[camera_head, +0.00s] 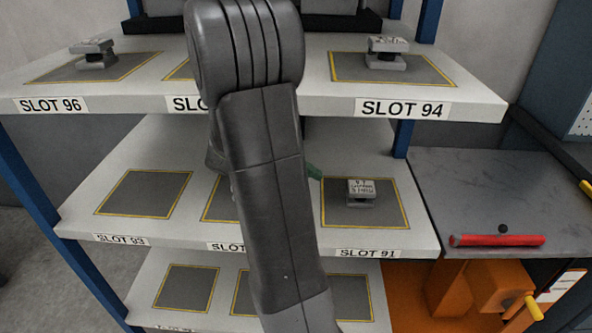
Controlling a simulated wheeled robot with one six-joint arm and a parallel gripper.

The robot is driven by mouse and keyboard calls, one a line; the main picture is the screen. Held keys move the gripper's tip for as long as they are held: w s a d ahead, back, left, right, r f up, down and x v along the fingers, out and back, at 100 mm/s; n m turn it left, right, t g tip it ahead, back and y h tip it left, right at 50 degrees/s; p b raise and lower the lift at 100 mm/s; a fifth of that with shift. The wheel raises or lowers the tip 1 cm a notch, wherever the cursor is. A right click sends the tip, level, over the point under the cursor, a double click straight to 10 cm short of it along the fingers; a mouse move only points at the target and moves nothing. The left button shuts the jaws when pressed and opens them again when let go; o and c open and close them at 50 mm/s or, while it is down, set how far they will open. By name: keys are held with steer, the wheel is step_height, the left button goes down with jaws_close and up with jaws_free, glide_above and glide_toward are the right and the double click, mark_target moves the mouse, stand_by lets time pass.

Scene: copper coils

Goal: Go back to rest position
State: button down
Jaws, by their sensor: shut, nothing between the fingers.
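My dark grey arm rises from the bottom through the middle of the head view and covers the centre of a shelf rack. My gripper cannot be made out; it is hidden behind the arm or outside the picture. A small green piece shows at the arm's right edge, by the middle shelf (95,215); I cannot tell what it belongs to.
Small grey labelled parts sit on pads at SLOT 96 (94,53), SLOT 94 (386,52) and SLOT 91 (362,192). The SLOT 93 pad (145,193) is empty. A red cylinder (497,240) lies on the grey bench (500,190) at right, with orange equipment (495,287) below.

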steer(key=a, duration=0.3)
steer(key=shift+s+a, duration=0.25)
steer(key=shift+a, duration=0.15)
steer(key=shift+d, duration=0.1)
glide_toward(372, 187)
steer(key=x, duration=0.2)
steer(key=b+x, duration=0.1)
steer(key=x, duration=0.2)
steer(key=shift+w+d+r+b, duration=0.2)
steer(key=shift+w+d+b, duration=0.1)
steer(key=shift+d, duration=0.2)
steer(key=shift+a+f+b, duration=0.15)
steer(key=shift+f+b, duration=0.25)
steer(key=shift+b, duration=0.1)
steer(key=shift+s, duration=0.15)
